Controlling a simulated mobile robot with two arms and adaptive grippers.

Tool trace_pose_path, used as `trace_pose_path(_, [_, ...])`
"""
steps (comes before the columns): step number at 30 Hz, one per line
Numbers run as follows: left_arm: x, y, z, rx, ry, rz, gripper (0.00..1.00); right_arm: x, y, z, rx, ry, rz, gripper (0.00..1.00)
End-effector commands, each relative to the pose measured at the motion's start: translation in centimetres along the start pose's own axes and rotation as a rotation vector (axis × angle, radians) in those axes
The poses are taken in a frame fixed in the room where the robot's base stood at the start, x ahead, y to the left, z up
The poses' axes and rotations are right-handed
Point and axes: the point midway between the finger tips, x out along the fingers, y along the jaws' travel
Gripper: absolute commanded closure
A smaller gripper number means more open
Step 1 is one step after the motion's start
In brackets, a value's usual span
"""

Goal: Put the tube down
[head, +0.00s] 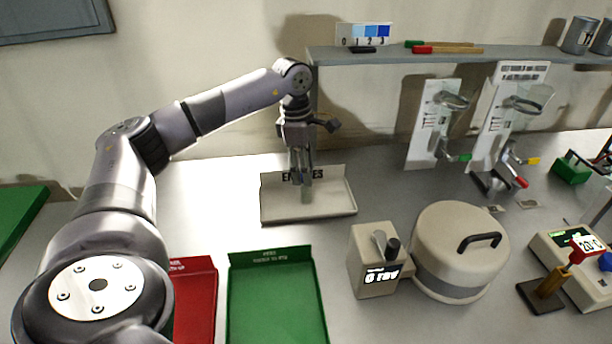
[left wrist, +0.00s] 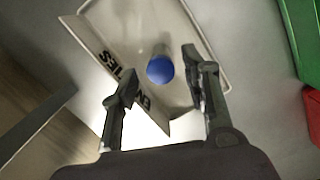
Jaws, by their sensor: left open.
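The tube (left wrist: 160,68) shows in the left wrist view as a blue round end facing the camera, with a pale body behind it. It is over or in the cream tray (head: 332,206) marked EMPTIES, which also shows in the left wrist view (left wrist: 212,40). In the head view the tube's pale body (head: 307,194) shows below the fingers, roughly upright. My left gripper (head: 303,181) is open, pointing down above the tray. Its fingers stand on either side of the tube, with gaps visible in the left wrist view. My right gripper is not in view.
A green tray (head: 275,300) and a red tray (head: 200,295) lie in front. A round lidded device (head: 458,255) and a small box with a display (head: 375,270) stand to the right. A shelf (head: 450,55) runs along the back wall.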

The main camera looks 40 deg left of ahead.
Motion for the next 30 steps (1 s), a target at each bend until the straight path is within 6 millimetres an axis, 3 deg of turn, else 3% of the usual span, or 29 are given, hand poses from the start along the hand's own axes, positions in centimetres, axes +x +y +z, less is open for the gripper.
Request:
trace_pose_path(6, [-5.0, 0.1, 0.1, 0.000, -0.003, 0.005, 0.57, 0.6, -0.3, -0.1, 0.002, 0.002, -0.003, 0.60])
trace_pose_path(12, [-8.3, 0.1, 0.1, 0.001, -0.002, 0.003, 0.57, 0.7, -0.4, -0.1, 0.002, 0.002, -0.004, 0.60])
trace_pose_path(18, [-9.6, 0.0, 0.0, 0.000, -0.001, 0.001, 0.57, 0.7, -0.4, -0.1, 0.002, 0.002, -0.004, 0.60])
trace_pose_path(30, [-9.7, 0.0, 0.0, 0.000, 0.000, 0.000, 0.57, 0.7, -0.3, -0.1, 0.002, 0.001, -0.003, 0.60])
